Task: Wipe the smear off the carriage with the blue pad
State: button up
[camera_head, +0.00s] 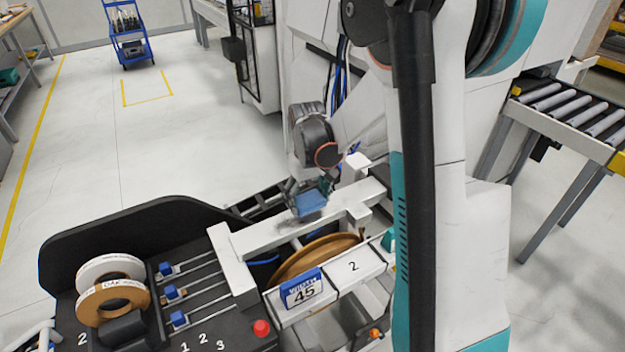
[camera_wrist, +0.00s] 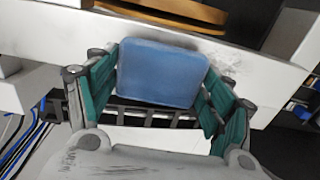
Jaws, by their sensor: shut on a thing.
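The blue pad (camera_head: 311,203) is between the fingers of my gripper (camera_head: 307,191), which is shut on it. In the wrist view the pad (camera_wrist: 162,74) fills the space between two teal-lined fingers. The carriage (camera_head: 245,242) is the long white beam crossing the machine. The pad is at the beam's face, overlapping it in both views; I cannot tell whether it touches. A grey smear (camera_head: 287,222) shows on the beam left of the pad. In the wrist view grey smudging (camera_wrist: 228,57) shows beside the pad, and the pad hides part of the face.
A brown tape reel (camera_head: 318,257) sits just in front of the beam, with a white panel (camera_head: 353,268) and a "45" display (camera_head: 302,291) nearer. Tape rolls (camera_head: 113,298) and blue-knobbed sliders (camera_head: 172,293) are at left. A roller conveyor (camera_head: 567,108) stands at right.

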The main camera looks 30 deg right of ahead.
aim_at(309, 199)
jog(key=shift+r, duration=0.55)
jog(key=shift+d+r+p, duration=0.1)
jog(key=shift+r+p, duration=0.2)
jog(key=shift+p, duration=0.15)
jog(key=shift+r+p, duration=1.1)
jog(key=shift+r, duration=0.75)
